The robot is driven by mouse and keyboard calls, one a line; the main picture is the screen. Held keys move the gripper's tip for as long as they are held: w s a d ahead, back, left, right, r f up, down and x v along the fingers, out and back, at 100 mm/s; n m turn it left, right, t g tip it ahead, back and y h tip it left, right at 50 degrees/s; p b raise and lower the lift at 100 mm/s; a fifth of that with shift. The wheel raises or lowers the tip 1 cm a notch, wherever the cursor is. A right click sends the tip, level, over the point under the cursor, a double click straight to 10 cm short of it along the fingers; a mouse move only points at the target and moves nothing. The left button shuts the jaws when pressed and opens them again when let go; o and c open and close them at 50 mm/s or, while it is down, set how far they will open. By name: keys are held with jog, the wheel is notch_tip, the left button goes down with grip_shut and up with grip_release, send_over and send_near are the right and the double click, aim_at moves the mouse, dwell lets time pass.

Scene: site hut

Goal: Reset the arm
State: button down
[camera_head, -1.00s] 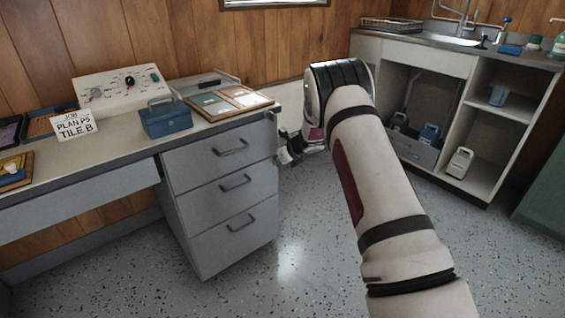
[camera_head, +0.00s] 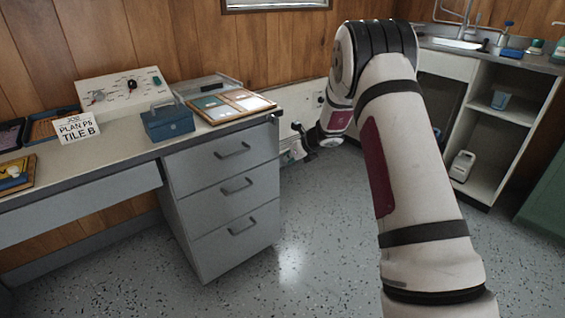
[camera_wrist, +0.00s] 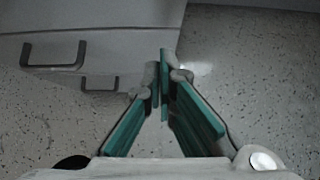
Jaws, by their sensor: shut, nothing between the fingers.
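My arm rises from the lower right of the head view and bends over at the top. My gripper (camera_head: 292,154) hangs to the right of the grey drawer unit (camera_head: 222,205), partly hidden by its own wrist. In the wrist view, my gripper (camera_wrist: 163,85) has its green-padded fingers together at the tips, with nothing held. The wrist camera looks down on the speckled floor, with the drawer unit and its dark handles at the upper left. I cannot tell how far the fingers are from the drawer unit's side.
The desk (camera_head: 125,155) holds a blue box (camera_head: 167,122), a clipboard (camera_head: 230,105), a panel with knobs (camera_head: 125,86) and a lettered sign (camera_head: 76,128). A sink counter with open shelves (camera_head: 505,125) stands at the right. The floor (camera_head: 320,240) between is clear.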

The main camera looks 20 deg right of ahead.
jog(key=s+a+r+n+g+y, duration=0.1)
jog(key=s+a+r+n, duration=0.45)
jog(key=r, duration=0.25)
jog(key=s+a+r+n+y, duration=0.2)
jog(key=s+a+r+n, duration=0.3)
jog(key=r, duration=0.3)
jog(key=s+a+r+n+g, duration=0.2)
jog(key=s+a+r+n, duration=0.2)
jog(key=s, duration=0.5)
jog(key=s+a+r+n+g, duration=0.1)
jog(key=s+a+r+n, duration=0.25)
jog(key=s, duration=0.45)
jog(key=s+n+g+h, duration=0.1)
jog(key=s+n+g, duration=0.4)
jog(key=s, duration=1.2)
jog(key=s+d+f+n+h, duration=0.1)
jog(key=s+d+n+h, duration=0.15)
jog(key=s+n, duration=0.4)
jog(key=s+d+f+n+h, duration=0.1)
jog(key=s+d+n+h, duration=0.2)
jog(key=s, duration=0.6)
notch_tip(320, 180, up, 32)
jog(key=d+t+p, duration=0.1)
jog(key=t+p, duration=0.3)
jog(key=p, duration=2.7)
jog(key=shift+r+t+y, duration=0.25)
jog(key=shift+t+y, duration=0.05)
jog(key=shift+y, duration=0.05)
jog(key=shift+s, duration=0.1)
